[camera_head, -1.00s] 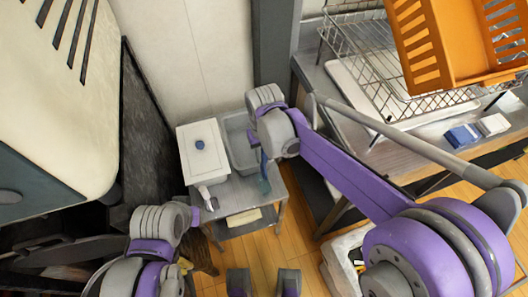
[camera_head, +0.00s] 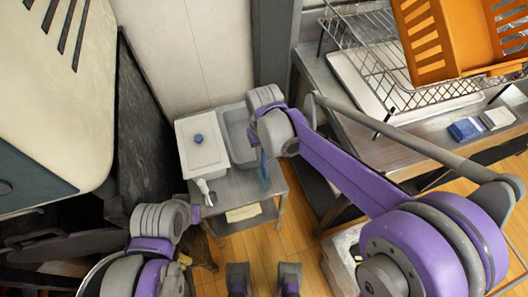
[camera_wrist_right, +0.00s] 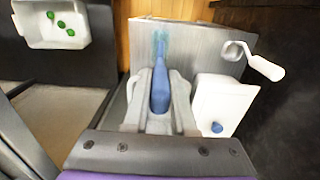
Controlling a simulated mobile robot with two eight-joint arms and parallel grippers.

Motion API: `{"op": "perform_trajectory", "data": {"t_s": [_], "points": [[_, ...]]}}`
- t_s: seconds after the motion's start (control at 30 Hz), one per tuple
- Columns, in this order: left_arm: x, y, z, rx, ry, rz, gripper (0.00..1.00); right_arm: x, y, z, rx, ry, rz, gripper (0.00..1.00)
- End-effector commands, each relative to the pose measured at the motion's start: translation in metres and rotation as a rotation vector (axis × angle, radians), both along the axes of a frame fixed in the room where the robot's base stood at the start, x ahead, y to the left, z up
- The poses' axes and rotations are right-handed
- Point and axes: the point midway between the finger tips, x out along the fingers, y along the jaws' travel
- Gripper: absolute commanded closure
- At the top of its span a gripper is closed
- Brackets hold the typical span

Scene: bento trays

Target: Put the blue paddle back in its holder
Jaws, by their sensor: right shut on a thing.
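The blue paddle (camera_wrist_right: 160,88) is gripped upright between the two pale fingers of my right gripper (camera_wrist_right: 158,100) in the right wrist view. Its teal end reaches over a grey metal cart top (camera_wrist_right: 200,42). In the head view the paddle (camera_head: 265,168) hangs below my right wrist, beside a grey open bin (camera_head: 238,122) on the cart. I cannot tell which thing is its holder. A small white part with a handle (camera_head: 204,188) is at the cart's front left; it also shows in the right wrist view (camera_wrist_right: 262,64).
A white box with a blue knob (camera_head: 205,157) stands left of the bin. A counter (camera_head: 350,125) with a wire rack and an orange basket (camera_head: 440,45) is at the right. A dark panel (camera_head: 140,130) is at the left. Wooden floor (camera_head: 300,235) lies in front.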

Motion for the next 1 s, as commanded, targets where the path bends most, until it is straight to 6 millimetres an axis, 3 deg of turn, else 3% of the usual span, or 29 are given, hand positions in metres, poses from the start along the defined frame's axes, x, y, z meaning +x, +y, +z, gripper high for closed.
{"op": "perform_trajectory", "data": {"t_s": [0.37, 1.0], "points": [[0.000, 0.000, -0.002, 0.000, 0.001, 0.000, 1.00, 0.000, 0.000, -0.003, 0.000, 0.000, 0.000, 1.00], [-0.002, 0.000, -0.021, 0.000, 0.007, 0.000, 1.00, 0.000, 0.000, -0.029, 0.000, 0.000, 0.000, 1.00]]}}
